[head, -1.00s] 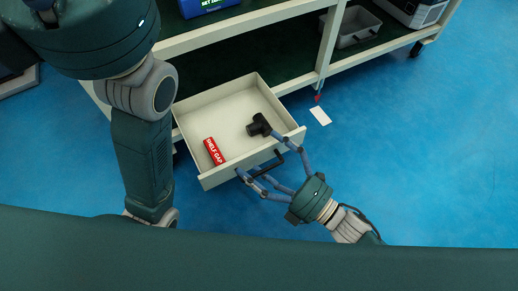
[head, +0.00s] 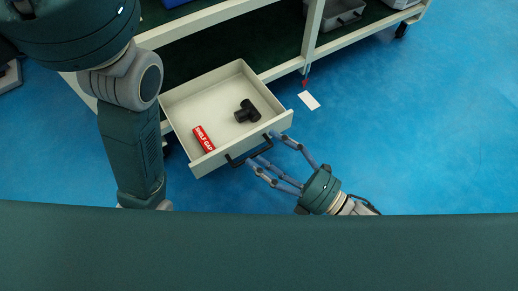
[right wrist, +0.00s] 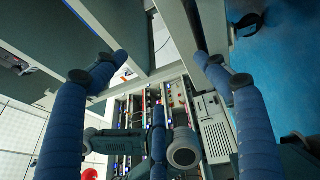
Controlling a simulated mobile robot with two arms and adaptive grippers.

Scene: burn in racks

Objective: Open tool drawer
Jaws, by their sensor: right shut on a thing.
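The tool drawer (head: 185,128) is pulled well out of the bench in the head view. A red "SHELF GAP" item (head: 203,139) and a black fitting (head: 247,112) lie inside it. Its black bar handle (head: 250,152) runs along the front. My right gripper (head: 262,150) is at the right part of this handle, its blue fingers spread to either side and shut on it. In the right wrist view the fingers (right wrist: 160,58) frame the middle; the handle cannot be made out there. My left arm shows at the left, but its gripper is out of view.
The bench's lower shelf (head: 205,62) lies behind the drawer. A grey bin (head: 340,14) sits on it at upper right. The blue floor (head: 420,130) is clear to the right.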

